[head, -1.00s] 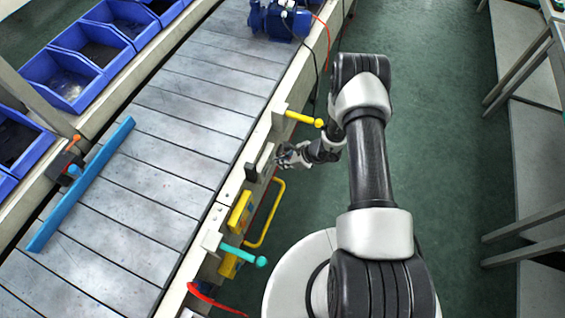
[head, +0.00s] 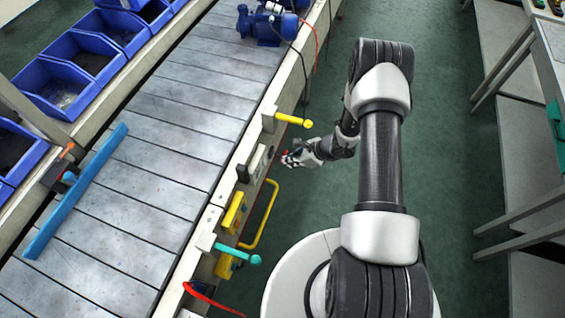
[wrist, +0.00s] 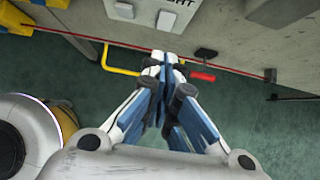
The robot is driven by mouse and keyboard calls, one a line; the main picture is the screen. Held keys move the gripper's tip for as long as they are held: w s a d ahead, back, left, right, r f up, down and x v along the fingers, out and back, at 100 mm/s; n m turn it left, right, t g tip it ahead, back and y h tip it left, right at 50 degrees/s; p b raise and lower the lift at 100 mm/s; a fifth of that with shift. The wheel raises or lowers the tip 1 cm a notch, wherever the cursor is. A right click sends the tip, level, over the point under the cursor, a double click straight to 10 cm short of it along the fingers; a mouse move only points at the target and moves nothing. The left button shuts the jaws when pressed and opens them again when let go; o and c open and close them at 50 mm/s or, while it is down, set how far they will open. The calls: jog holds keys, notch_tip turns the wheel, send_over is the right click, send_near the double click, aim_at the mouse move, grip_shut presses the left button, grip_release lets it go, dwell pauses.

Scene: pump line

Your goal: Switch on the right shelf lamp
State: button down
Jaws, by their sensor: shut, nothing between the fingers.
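My gripper (wrist: 163,56) is shut and empty, with its blue-and-white fingers together. It also shows in the head view (head: 287,160), beside the conveyor's side rail. In the wrist view its tips are just below a light switch panel (wrist: 147,10), whose partly cut-off lettering ends in "GHT". The panel carries a left white switch (wrist: 124,10) and a right white switch (wrist: 166,20). No shelf lamp can be made out in either view.
A yellow lever (head: 293,120) and a teal lever (head: 238,252) stick out from the conveyor (head: 150,175). A yellow bar handle (head: 268,220) and a red-handled lever (wrist: 202,77) are near the panel. Open green floor (head: 440,120) lies right of my arm.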

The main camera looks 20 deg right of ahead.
jog(key=p+v, duration=0.1)
jog(key=v, duration=0.4)
jog(key=shift+w+a+r, duration=0.15)
jog(key=shift+r, duration=0.1)
jog(key=shift+f, duration=0.1)
jog(key=s+d+f+t+y, duration=0.2)
jog(key=d+f+y, duration=0.1)
jog(key=f, duration=0.3)
jog(key=shift+s+d+t+y+b, duration=0.15)
jog(key=shift+s+t+y+b, duration=0.05)
jog(key=shift+t+y+b, duration=0.2)
jog(key=shift+f, duration=0.15)
